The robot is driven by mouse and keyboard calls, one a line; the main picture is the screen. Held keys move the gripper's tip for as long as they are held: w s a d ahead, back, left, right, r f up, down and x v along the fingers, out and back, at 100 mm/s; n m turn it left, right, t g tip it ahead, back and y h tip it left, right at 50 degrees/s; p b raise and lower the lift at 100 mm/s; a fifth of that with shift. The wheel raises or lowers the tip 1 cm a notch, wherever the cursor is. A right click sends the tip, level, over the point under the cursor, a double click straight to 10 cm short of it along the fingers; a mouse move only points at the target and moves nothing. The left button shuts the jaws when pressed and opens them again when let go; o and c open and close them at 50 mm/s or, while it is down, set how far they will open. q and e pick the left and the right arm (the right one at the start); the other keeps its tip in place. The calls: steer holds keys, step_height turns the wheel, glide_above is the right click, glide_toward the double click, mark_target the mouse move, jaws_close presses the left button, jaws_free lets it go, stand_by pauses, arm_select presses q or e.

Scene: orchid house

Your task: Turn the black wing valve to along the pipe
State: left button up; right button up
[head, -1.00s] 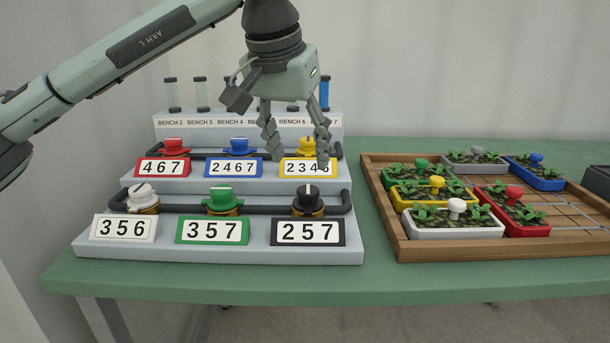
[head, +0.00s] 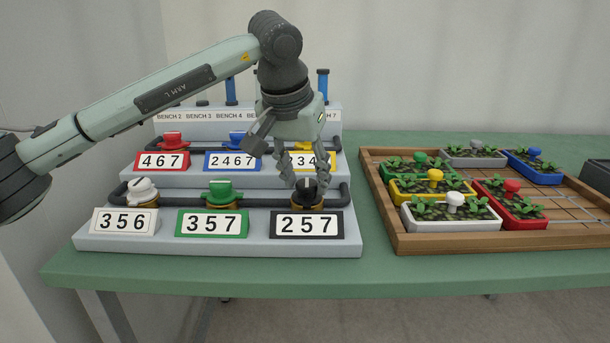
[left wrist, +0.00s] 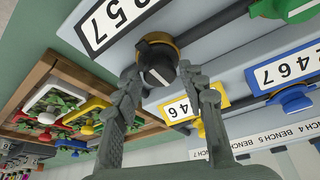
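The black wing valve (head: 306,194) sits on the front pipe at its right end, behind the black 257 plate (head: 307,225). It also shows in the left wrist view (left wrist: 157,60), with a white mark on its wing. My left gripper (head: 303,180) points down over this valve. Its two fingers are apart, with the tips close to either side of the valve's top. I cannot tell whether they touch it. The fingers partly hide the valve in the head view, so its exact angle is hard to read there. My right gripper is out of view.
A green valve (head: 219,193) and a white valve (head: 143,191) stand left on the same pipe (head: 265,201). The yellow valve's plate (head: 325,161) is close behind my gripper, partly hidden. A wooden tray (head: 470,242) of planted pots stands to the right.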

arm_select(q)
steer(key=c, duration=0.7)
